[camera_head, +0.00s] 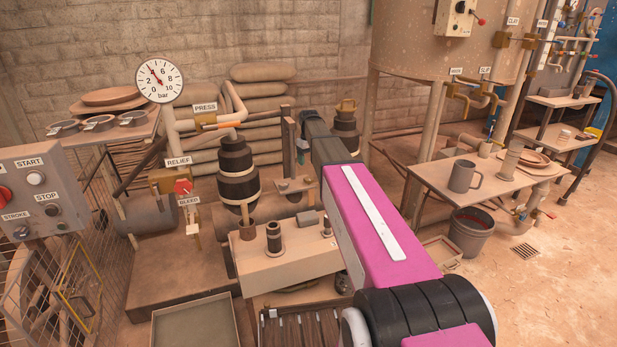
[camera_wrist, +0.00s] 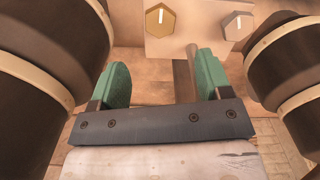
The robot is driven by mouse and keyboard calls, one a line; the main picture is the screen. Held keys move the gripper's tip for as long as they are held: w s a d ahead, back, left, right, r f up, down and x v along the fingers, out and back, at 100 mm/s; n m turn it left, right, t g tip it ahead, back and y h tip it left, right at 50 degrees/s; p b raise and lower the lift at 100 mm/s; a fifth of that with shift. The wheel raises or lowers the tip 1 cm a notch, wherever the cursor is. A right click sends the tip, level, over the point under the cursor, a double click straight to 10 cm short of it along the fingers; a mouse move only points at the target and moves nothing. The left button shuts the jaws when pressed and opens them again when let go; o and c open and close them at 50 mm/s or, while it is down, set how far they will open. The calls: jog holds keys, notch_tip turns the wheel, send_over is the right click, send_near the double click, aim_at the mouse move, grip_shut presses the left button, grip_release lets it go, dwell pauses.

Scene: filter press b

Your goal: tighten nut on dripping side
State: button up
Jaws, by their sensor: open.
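In the wrist view, two hex nuts sit on a pale plate (camera_wrist: 200,38). The left nut (camera_wrist: 160,20) is brass-coloured and the right nut (camera_wrist: 238,25) is greyish. Each has a light stripe on its face. My gripper (camera_wrist: 163,75) is open, with its two green fingers apart and nothing held between them. The nuts lie beyond the fingertips, apart from them. In the head view my arm reaches in above the press, and the gripper is mostly hidden behind it. I cannot make out any drip.
Dark banded cylinders stand close on the left (camera_wrist: 40,60) and right (camera_wrist: 290,70) of my gripper. In the head view, a pressure gauge (camera_head: 159,80) and PRESS, RELIEF and BLEED labels are at left. A control box (camera_head: 40,190) stands farther left.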

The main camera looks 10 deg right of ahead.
aim_at(309, 179)
notch_tip(309, 179, down, 9)
jog(key=shift+f, duration=0.15)
dwell(0.4)
jog(key=c, duration=0.9)
